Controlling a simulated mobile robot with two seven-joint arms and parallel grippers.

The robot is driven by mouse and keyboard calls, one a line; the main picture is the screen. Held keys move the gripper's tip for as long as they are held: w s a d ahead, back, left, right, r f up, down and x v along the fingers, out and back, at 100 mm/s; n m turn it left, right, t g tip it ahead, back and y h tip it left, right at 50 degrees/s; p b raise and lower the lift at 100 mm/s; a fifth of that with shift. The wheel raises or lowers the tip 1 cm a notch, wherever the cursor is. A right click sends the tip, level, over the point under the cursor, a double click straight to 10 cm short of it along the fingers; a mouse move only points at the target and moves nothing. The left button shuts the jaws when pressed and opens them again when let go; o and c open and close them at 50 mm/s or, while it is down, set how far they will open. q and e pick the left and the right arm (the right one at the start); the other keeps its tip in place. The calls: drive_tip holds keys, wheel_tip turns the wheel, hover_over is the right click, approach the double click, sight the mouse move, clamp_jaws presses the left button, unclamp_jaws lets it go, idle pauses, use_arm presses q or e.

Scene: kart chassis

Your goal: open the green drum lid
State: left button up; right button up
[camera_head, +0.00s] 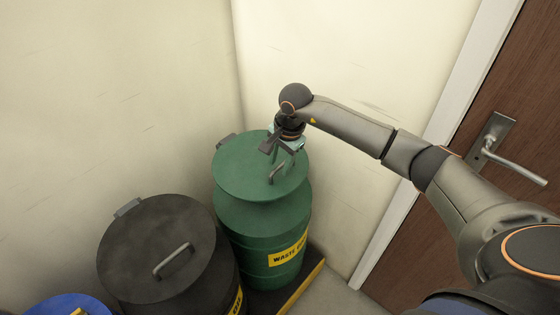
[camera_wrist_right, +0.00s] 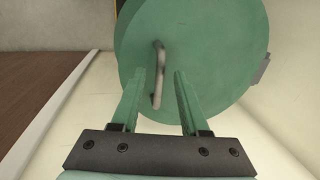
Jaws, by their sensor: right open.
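The green drum (camera_head: 262,232) stands in the corner, with a yellow label on its front. Its round green lid (camera_head: 240,165) lies on top and looks closed, with a hinge at the back left and a grey bar handle (camera_head: 277,173) near the front right. My right gripper (camera_head: 282,170) is over the lid at the handle, with its fingers apart. My left gripper is not in view.
A black drum (camera_head: 150,290) with a handled lid stands left of the green one. A blue drum lid (camera_head: 65,305) shows at the bottom left. The drums stand on a black and yellow base (camera_head: 305,283). Walls close in behind; a brown door (camera_head: 450,115) with a lever handle is right.

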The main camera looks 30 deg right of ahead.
drive_tip(key=shift+c, duration=0.4)
clamp_jaws()
idle(0.9)
